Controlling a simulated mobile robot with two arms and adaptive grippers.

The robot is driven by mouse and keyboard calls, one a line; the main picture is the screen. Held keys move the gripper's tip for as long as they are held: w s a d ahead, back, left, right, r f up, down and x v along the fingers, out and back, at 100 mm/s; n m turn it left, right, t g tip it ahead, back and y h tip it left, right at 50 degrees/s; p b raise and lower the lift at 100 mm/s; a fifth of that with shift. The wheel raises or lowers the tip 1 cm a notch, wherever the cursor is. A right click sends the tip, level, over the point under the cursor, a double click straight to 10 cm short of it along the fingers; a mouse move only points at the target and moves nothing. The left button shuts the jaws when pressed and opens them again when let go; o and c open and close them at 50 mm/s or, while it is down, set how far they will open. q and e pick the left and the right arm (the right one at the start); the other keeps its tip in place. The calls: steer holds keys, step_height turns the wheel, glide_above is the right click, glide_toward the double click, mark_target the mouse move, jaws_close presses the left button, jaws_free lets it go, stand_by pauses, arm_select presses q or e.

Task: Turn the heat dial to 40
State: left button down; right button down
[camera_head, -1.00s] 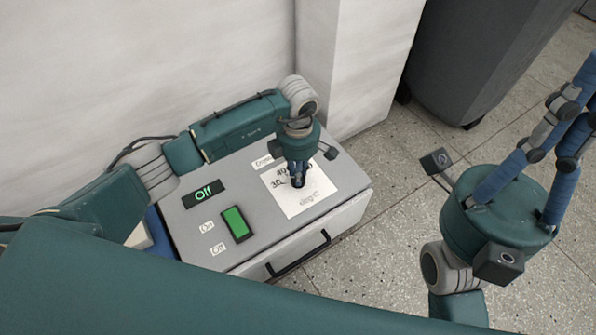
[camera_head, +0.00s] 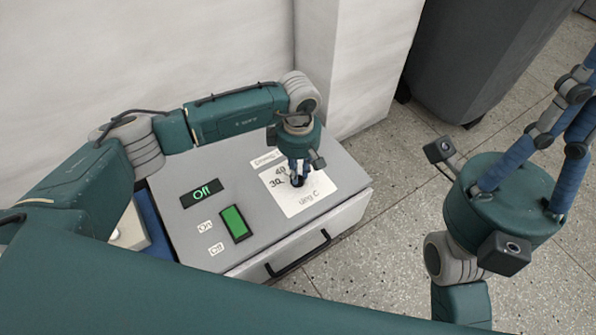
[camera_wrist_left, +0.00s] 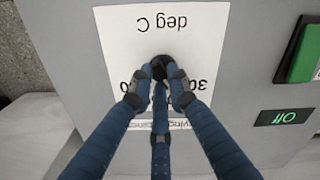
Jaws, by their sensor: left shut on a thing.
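The grey control box (camera_head: 270,225) stands against the wall, with a white dial label (camera_head: 312,196) on its top. The label shows "40" and "30" near the far left and "deg C" at the near side. The black heat dial (camera_wrist_left: 160,64) sits on this label, mostly covered by my fingers. My left gripper (camera_head: 297,180) comes down from above and is shut on the dial. In the left wrist view its blue fingers (camera_wrist_left: 159,78) surround the dial. The dial's pointer is hidden. My right gripper (camera_head: 530,180) is at the right, with its fingertips outside the frame.
A display (camera_head: 201,193) on the box reads "Off", and a green switch (camera_head: 235,223) is beside On and Off labels. A black handle (camera_head: 300,256) is on the front side. A dark bin (camera_head: 470,60) stands behind at right. Open floor (camera_head: 380,230) lies right of the box.

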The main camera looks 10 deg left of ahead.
arm_select(q)
steer(key=shift+m, duration=0.8)
steer(key=c, duration=1.7)
jaws_free()
steer(key=shift+o, duration=0.2)
step_height(320, 180, up, 12)
